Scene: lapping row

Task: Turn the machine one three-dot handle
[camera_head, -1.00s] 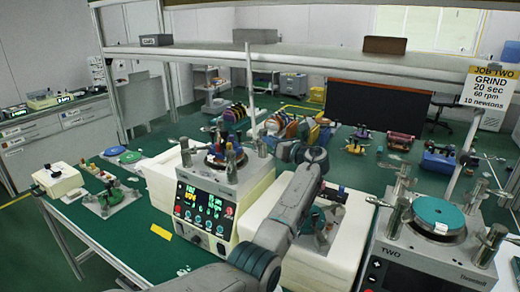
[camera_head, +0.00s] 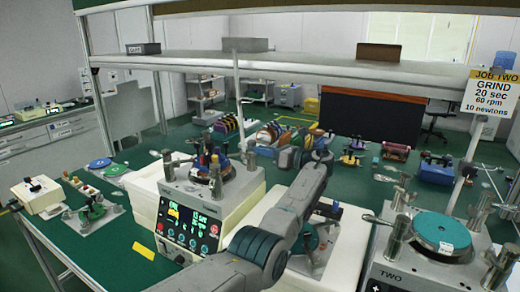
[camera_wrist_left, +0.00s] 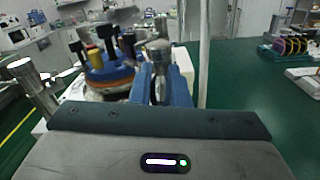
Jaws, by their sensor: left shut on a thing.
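Machine one (camera_head: 212,215) is the cream and grey lapping machine left of centre, with a lit display and several metal handles around its top plate. My left gripper (camera_head: 258,156) is at the metal handle (camera_head: 250,163) on the machine's right side. In the left wrist view, the blue fingers (camera_wrist_left: 161,75) are shut on this handle (camera_wrist_left: 158,53), one on each side. Its dots cannot be made out. The blue ring and black-knobbed pieces on the plate (camera_wrist_left: 108,65) are beside the fingers, with another metal handle (camera_wrist_left: 35,85) at the left. My right gripper is not in view.
Machine two (camera_head: 400,270), with a teal disc (camera_head: 441,230), stands at the right. My left arm crosses between the machines. A shelf (camera_head: 300,65) spans above the back.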

